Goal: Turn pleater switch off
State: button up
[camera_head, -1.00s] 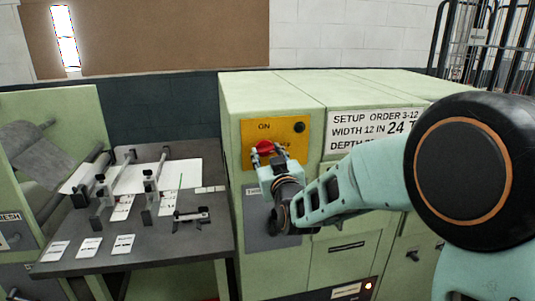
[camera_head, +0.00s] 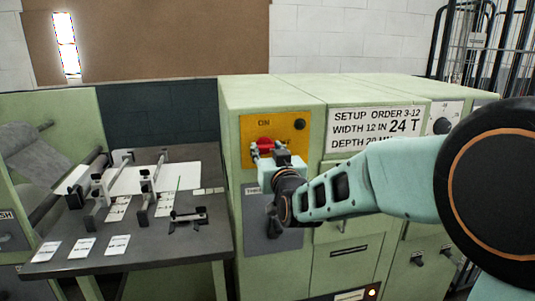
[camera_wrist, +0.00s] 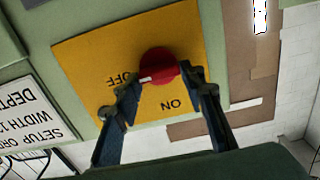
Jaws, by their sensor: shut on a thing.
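The pleater switch is a red rotary knob (camera_head: 265,144) on a yellow plate (camera_head: 287,127) on the green machine's front. In the wrist view the red knob (camera_wrist: 159,66) has a white pointer mark on its lower left, facing the OFF lettering. ON stands below the knob in that view. My gripper (camera_head: 268,153) is at the plate, its fingers reaching around the knob. In the wrist view my gripper (camera_wrist: 165,80) has one finger on each side of the knob, shut on it. The fingers partly cover the lettering beside the knob.
A white setup sign (camera_head: 375,127) is right of the plate, above my arm. A grey table (camera_head: 150,240) with cards and fixtures stands at left. A wire cage (camera_head: 480,45) is at the back right.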

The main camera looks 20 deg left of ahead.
jog(key=o, duration=1.2)
jog(key=shift+c, duration=0.2)
jog(key=v, duration=1.2)
jog(key=shift+a+r, duration=0.1)
jog(key=shift+r, duration=0.1)
